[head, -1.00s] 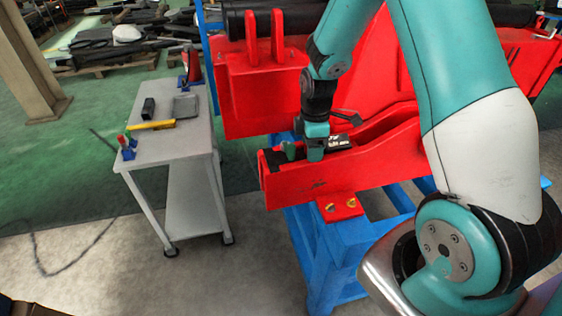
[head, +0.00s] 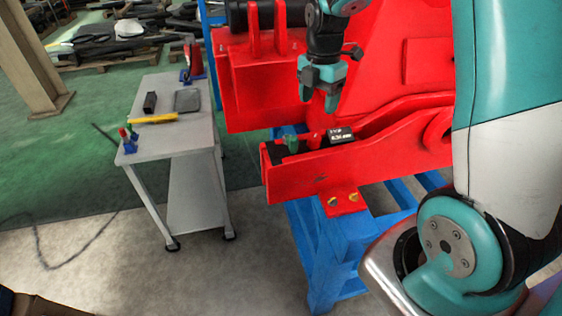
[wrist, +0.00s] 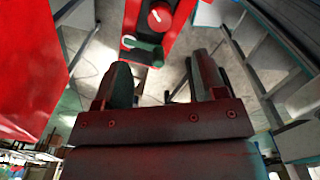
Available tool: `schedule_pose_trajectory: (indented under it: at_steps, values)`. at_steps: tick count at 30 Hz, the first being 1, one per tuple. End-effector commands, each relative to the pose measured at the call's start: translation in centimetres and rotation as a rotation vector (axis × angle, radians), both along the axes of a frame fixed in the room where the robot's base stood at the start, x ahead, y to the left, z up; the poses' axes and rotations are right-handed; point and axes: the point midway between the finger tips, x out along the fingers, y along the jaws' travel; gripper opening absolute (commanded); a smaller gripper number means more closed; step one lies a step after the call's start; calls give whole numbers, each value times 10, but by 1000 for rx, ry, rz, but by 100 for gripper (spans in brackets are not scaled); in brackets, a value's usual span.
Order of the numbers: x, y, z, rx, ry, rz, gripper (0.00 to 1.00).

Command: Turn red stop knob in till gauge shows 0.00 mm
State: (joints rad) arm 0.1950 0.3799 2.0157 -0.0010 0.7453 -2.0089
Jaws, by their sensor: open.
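The red stop knob (head: 315,140) sits on the red crane part between a green lever (head: 290,143) and the gauge (head: 340,135). In the wrist view the knob (wrist: 160,15) shows a white mark on its face, near the top edge, with the green lever (wrist: 143,47) below it. The gauge is a small black box with a lit display; its digits are too small to read surely. My gripper (head: 320,97) is open and empty, pointing down, above and apart from the knob. Its two fingers (wrist: 163,80) stand apart in the wrist view.
The red crane part (head: 345,165) rests on a blue stand (head: 340,245). Tall red plates stand behind and beside my gripper. A grey trolley (head: 170,95) on the left carries a yellow tool and small boxes. Open floor lies between trolley and stand.

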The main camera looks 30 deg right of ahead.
Motion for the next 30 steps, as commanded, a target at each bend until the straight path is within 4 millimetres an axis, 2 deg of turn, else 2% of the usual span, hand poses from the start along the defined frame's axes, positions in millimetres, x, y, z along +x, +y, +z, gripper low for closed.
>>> schedule_pose_trajectory:
  at_steps: [8, 20, 30]
  values:
    - [1, 0, 59, -2, -6, 0, 65]
    - [-40, 77, 63, 82, -31, -300, 65]
    - [-85, 132, 64, 168, -14, -559, 65]
